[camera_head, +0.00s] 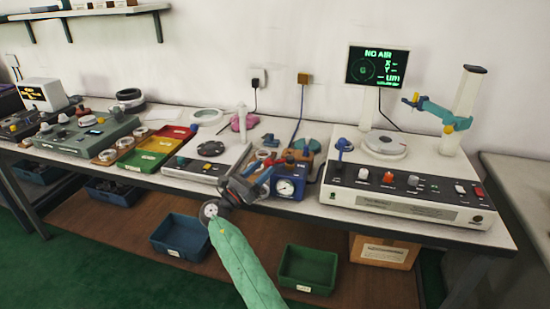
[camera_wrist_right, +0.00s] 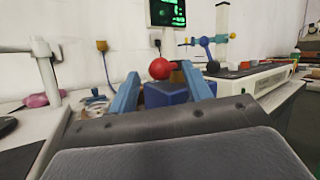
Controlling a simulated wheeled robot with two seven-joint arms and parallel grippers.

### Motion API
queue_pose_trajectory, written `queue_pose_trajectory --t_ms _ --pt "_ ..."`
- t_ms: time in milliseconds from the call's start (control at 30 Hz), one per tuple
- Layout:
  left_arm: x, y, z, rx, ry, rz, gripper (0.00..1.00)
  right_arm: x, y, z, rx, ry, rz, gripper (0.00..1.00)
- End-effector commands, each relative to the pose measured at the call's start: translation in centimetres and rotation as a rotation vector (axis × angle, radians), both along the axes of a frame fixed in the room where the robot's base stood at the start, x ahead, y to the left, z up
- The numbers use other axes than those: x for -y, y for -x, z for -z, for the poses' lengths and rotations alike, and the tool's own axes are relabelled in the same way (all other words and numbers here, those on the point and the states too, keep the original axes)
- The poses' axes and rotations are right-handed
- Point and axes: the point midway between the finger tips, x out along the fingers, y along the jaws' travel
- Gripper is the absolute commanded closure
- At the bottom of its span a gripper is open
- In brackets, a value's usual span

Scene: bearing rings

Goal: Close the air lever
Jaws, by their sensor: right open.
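The air lever's round red knob (camera_wrist_right: 160,69) shows in the right wrist view, just above a blue box (camera_wrist_right: 165,94). In the head view this blue box (camera_head: 286,187) carries a round dial gauge and sits at the table's front edge. My right gripper (camera_head: 266,176) is open at the left of the box. In the wrist view its two blue fingers (camera_wrist_right: 161,90) stand apart, on either side of the knob. I cannot tell whether they touch it. The lever's arm is mostly hidden. My left gripper is not in view.
A monitor (camera_head: 378,66) reads "NO AIR". A white instrument (camera_head: 405,199) with knobs stands right of the blue box. A flat white unit (camera_head: 206,160) and coloured trays (camera_head: 153,149) lie to the left. Bins (camera_head: 307,268) stand on the lower shelf.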

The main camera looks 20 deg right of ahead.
Motion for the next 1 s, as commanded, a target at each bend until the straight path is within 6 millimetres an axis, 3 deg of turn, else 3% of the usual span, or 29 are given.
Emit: queue_pose_trajectory --t_ms 200,400,767,1000 --pt "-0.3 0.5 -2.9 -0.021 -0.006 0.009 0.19 2.8 -1.3 -1.4 0.0 0.001 0.0 0.51" --pt "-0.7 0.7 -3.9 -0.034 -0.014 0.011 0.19 4.3 -1.9 -2.0 0.0 0.0 0.0 0.51" --pt "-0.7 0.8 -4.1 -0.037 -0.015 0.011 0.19 4.7 -2.1 -2.0 -0.001 -0.001 -0.001 0.51" --pt "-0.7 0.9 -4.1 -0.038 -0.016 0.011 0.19 4.7 -2.1 -2.0 0.0 -0.001 -0.001 0.98"
